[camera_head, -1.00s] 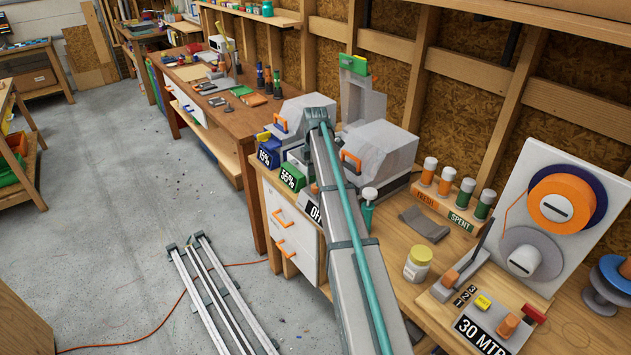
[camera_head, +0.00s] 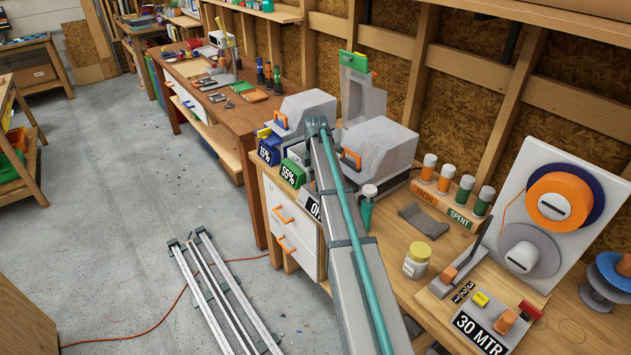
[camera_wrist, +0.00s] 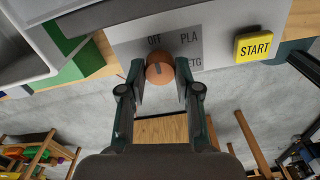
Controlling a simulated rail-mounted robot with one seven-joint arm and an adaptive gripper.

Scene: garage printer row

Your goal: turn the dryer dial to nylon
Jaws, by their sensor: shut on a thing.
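The dryer dial (camera_wrist: 160,68) is a round orange-brown knob on a pale grey panel (camera_wrist: 215,28) in the wrist view. Labels OFF and PLA show above it, and a partly covered label ending in TG is at its lower right. No nylon label is visible. My gripper (camera_wrist: 160,72) is shut on the dial, one finger on each side. The dial has a dark mark, but which label it points at is unclear. A yellow START button (camera_wrist: 253,46) is right of the dial. In the head view my arm hides the dial and gripper.
In the head view, a 55% display (camera_head: 292,173) and a 15% display (camera_head: 269,151) stand left of my arm. A teal bottle (camera_head: 367,206) and a yellow-lidded jar (camera_head: 417,260) stand to its right.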

